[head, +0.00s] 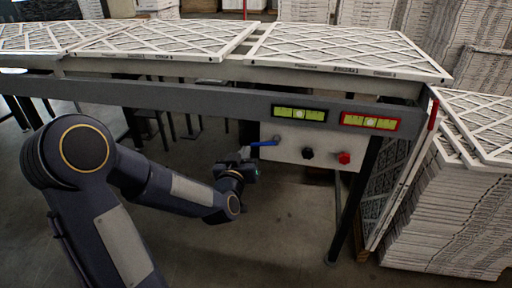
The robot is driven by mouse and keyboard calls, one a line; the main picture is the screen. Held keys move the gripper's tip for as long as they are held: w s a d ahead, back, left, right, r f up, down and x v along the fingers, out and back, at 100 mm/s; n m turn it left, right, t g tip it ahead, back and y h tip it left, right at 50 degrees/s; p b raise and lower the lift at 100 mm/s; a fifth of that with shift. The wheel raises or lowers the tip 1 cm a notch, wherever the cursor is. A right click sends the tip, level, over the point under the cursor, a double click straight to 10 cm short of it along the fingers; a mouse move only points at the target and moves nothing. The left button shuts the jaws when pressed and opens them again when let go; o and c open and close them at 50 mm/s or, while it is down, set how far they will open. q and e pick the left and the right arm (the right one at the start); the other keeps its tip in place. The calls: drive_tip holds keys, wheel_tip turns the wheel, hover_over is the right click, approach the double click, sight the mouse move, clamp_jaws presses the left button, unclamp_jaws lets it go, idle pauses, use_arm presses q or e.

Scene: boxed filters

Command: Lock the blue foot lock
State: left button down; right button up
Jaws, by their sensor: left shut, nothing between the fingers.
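A blue lever (265,143), the only blue part I can make out, sits at the upper left of a white panel (323,143) under the conveyor frame. I take it for the blue foot lock; it lies roughly level. My left gripper (244,154) is shut and empty, just left of the lever and slightly below its left end. Whether it touches the lever I cannot tell. My right gripper is not in view.
The panel also has a black knob (307,153) and a red knob (344,157). Two level gauges, one black-framed (299,114) and one red-framed (370,122), sit above. Framed filters (345,50) lie on the conveyor (180,95). Stacked filters (450,215) stand right. The floor below is clear.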

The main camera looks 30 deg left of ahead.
use_arm(q)
hover_over(256, 144)
drive_tip(key=s, duration=0.3)
drive_tip(key=shift+w+d+f+b, duration=0.15)
drive_tip(key=shift+d+f+b, duration=0.05)
drive_tip(key=shift+f, duration=0.55)
drive_tip(key=shift+w+d+f+b, duration=0.1)
drive_tip(key=shift+d+f+b, duration=0.15)
drive_tip(key=shift+f, duration=0.45)
drive_tip(key=shift+w+d+f+b, duration=0.15)
drive_tip(key=shift+f+b, duration=0.05)
drive_tip(key=shift+f, duration=0.55)
